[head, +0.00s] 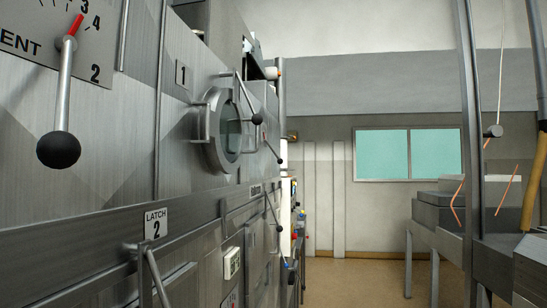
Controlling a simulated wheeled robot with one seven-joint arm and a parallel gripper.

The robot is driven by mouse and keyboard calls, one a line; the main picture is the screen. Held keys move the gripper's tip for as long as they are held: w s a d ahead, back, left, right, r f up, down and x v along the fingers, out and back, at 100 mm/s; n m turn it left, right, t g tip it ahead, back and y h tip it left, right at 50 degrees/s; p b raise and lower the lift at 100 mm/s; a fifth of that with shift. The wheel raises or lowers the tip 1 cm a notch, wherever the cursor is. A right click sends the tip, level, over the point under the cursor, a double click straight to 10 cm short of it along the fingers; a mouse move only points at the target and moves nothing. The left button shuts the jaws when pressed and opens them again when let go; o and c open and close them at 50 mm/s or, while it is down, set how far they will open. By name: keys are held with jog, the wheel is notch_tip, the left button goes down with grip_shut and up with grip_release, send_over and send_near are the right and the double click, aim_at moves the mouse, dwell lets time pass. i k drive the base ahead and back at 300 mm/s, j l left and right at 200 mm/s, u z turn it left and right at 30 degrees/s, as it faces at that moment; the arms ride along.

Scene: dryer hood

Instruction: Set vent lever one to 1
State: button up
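A vent lever (63,95) is close at the upper left, a metal rod hanging down to a black ball knob (58,150). Its red pointer (75,24) tilts up and slightly right, toward the 3. The dial plate (30,35) is cut off by the frame; "ENT", 2, 3 and 4 can be read, and no 1 on its visible part. Whether this is lever one cannot be told. Another lever with a black ball (256,119) stands farther along, by the round door; its dial is not readable. My gripper is not in view.
The metal machine front runs along the left, with a "LATCH 2" plate (155,223), a "1" plate (182,75) and a round glass door (222,130) that juts out. Bare floor (350,282) lies in the middle. A grey bench (440,215) and posts stand at right.

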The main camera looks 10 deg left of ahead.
aim_at(279, 161)
jog(key=i+l+u, duration=0.15)
jog(key=i, duration=0.35)
jog(key=i+l+u, duration=0.15)
jog(key=i, duration=0.35)
jog(key=i+l+u, duration=0.15)
jog(key=i+l, duration=0.2)
jog(key=i, duration=0.1)
